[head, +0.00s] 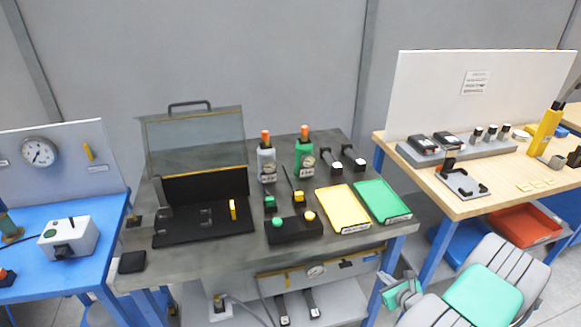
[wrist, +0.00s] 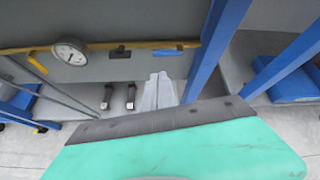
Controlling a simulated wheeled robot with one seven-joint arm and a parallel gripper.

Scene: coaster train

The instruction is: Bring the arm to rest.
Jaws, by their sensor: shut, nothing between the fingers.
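My gripper (head: 390,282) hangs low at the front right of the dark middle workbench, near its blue right leg. Only part of it shows in the head view. In the wrist view its pale fingers (wrist: 158,92) are together with nothing between them, beyond the teal and dark grey wrist housing. They point toward the space under the bench and look clear of things, though the exact gap to the leg is hard to tell. My grey and teal arm (head: 485,295) is folded at the lower right of the head view.
The grey workbench (head: 160,262) carries an open black case (head: 190,235), a yellow tray (head: 343,208) and a green tray (head: 382,200). A gauge panel (wrist: 100,60) is below its edge. A wooden table (head: 455,205) stands right, a blue table (head: 60,275) left.

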